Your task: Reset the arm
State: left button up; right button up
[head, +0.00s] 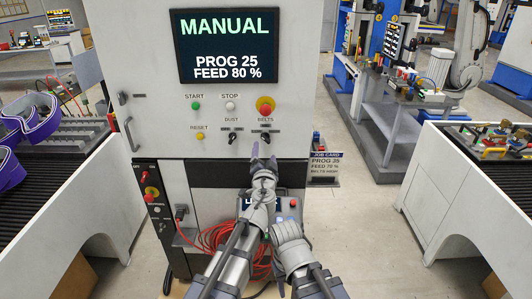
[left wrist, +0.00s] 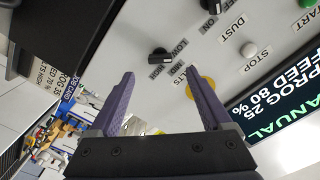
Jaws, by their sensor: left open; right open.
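My left gripper (head: 263,158) reaches up to the front of a white machine cabinet, below its row of switches. In the left wrist view its two purple fingers (left wrist: 162,102) are apart with nothing between them. The black BELTS switch (head: 265,137) is just beyond the fingertips; it also shows in the left wrist view (left wrist: 158,56), with a visible gap from the fingers. My right arm (head: 290,245) comes in from the lower right beside the left forearm. I cannot make out its gripper fingers.
A screen (head: 228,46) reads MANUAL, PROG 25, FEED 80 %. A red stop button (head: 265,107), DUST switch (head: 232,138) and yellow RESET button (head: 200,136) sit on the panel. A job card (head: 325,168) hangs at right. Red cable (head: 215,240) lies below. Side benches flank open floor.

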pick_arm(q)
jog(key=shift+w, duration=0.1)
jog(key=s+a+f+n+g+y, duration=0.2)
jog(key=a+n, duration=0.1)
jog(key=a, duration=0.2)
jog(key=s+a+f+n+g+y, duration=0.1)
jog(key=a+f+n+y, duration=0.1)
jog(key=a, duration=0.4)
jog(key=s+a+f+n+g+y, duration=0.1)
jog(key=s+a+f+n+g, duration=0.3)
jog(key=s+a+f+g, duration=0.45)
jog(key=s+d+f+g+h, duration=0.25)
jog(key=s+f, duration=0.25)
jog(key=s, duration=0.3)
jog(key=s+d+f+g+h, duration=0.25)
jog(key=s+f, duration=0.25)
jog(key=s, duration=0.3)
jog(key=s+d+m+g, duration=0.1)
jog(key=s+d+m, duration=0.3)
jog(key=d, duration=0.6)
jog(key=shift+s+r+g+y, duration=0.15)
jog(key=shift+s+g+y, duration=0.25)
jog(key=shift+s, duration=0.45)
jog(key=shift+d, duration=0.1)
